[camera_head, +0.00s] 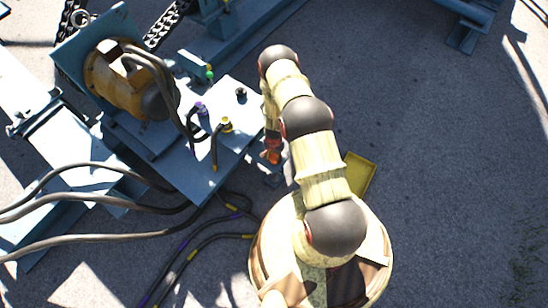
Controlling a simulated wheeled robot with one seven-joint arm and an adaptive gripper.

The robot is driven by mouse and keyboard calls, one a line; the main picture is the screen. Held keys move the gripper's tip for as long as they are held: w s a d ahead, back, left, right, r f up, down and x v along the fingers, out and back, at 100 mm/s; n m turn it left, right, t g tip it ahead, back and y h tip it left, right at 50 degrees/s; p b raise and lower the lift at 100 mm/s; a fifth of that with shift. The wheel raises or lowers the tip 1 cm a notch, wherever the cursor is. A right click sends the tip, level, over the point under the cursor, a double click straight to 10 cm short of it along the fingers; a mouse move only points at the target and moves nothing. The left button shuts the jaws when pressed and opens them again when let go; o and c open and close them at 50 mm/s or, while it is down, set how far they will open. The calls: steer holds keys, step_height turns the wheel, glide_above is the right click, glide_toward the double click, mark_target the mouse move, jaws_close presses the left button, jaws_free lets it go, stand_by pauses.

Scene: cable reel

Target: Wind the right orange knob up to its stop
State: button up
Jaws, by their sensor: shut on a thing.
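A blue steel frame with a flat plate (240,98) stands left of my arm. My gripper (271,148) points down at the right edge of this plate, small and partly hidden by my own arm. A small orange piece, the right orange knob (273,157), shows at the fingertips, and my gripper is shut on it. The fingers are too small here to show the exact grip. How far the knob is turned cannot be told. No other orange knob stands out clearly.
A yellow-brown motor (112,75) with thick dark hoses sits on the frame. Purple (201,109), yellow (227,124) and green (209,72) fittings stand on the plate. Loose cables (100,200) run across the ground at left. A yellow tray (359,173) lies right of my arm. Ground at right is clear.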

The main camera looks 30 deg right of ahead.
mark_target(274, 157)
stand_by(0.3)
steer(key=o, duration=1.1)
steer(key=shift+r, duration=5.95)
